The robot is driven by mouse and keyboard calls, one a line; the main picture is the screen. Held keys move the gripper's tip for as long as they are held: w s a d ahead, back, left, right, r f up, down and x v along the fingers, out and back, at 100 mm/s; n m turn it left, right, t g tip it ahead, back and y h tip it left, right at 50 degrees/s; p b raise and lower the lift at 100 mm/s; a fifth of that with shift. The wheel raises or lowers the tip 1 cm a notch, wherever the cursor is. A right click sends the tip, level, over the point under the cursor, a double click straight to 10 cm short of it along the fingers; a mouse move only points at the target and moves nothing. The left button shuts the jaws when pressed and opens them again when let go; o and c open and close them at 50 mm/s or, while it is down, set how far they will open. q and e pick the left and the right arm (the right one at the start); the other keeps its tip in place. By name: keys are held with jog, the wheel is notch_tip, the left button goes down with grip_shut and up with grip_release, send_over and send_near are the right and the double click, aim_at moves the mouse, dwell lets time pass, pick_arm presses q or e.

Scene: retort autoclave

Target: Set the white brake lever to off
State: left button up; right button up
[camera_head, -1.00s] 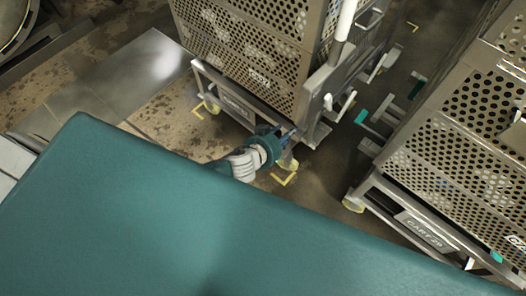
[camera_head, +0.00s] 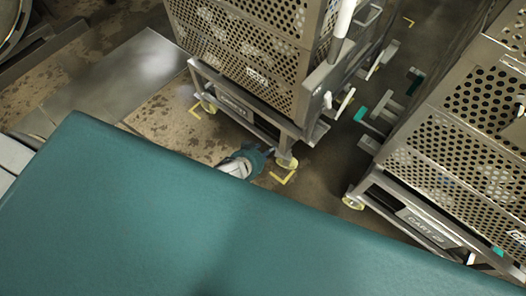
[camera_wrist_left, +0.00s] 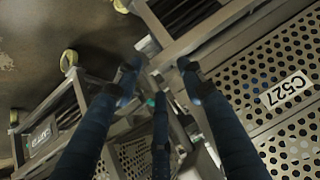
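A mesh cart (camera_head: 262,52) stands at the top centre in the head view. Small white levers stick out at its right end; one white lever (camera_head: 346,103) is tilted, and I cannot tell which setting it is in. My left gripper (camera_head: 262,156) is low beside the cart's near front corner, apart from the levers and partly hidden. In the left wrist view its dark blue fingers (camera_wrist_left: 157,80) are spread with nothing seen between them. A cart marked C527 (camera_wrist_left: 292,62) lies to their right. I cannot make out the lever clearly there. My right gripper is in neither view.
A second mesh cart (camera_head: 455,150) stands at the right, with a narrow floor gap between the carts. Pedal-like bars (camera_head: 382,112) with teal ends lie in that gap. A tall white handle (camera_head: 345,18) rises at the first cart. Yellow marks (camera_head: 284,178) are on the floor.

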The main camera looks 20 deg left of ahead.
pick_arm(q)
jog(key=c, duration=0.8)
jog(key=shift+d+f+b, duration=0.15)
jog(key=shift+d+b, duration=0.15)
grip_shut()
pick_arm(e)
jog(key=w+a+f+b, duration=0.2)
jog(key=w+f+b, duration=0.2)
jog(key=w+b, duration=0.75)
pick_arm(q)
jog(key=n+t+h+b, duration=0.6)
jog(key=n+t+b, duration=0.6)
jog(key=n, duration=0.6)
send_near(326, 101)
jog(key=shift+t, duration=0.7)
jog(key=x, duration=0.4)
jog(key=f+p+x, duration=0.1)
jog(key=x, duration=0.1)
jog(key=shift+w+d+f, duration=0.1)
jog(key=shift+w, duration=0.1)
jog(key=shift+w+d+r, duration=0.15)
jog(key=shift+w+r, duration=0.05)
jog(key=shift+w, duration=0.3)
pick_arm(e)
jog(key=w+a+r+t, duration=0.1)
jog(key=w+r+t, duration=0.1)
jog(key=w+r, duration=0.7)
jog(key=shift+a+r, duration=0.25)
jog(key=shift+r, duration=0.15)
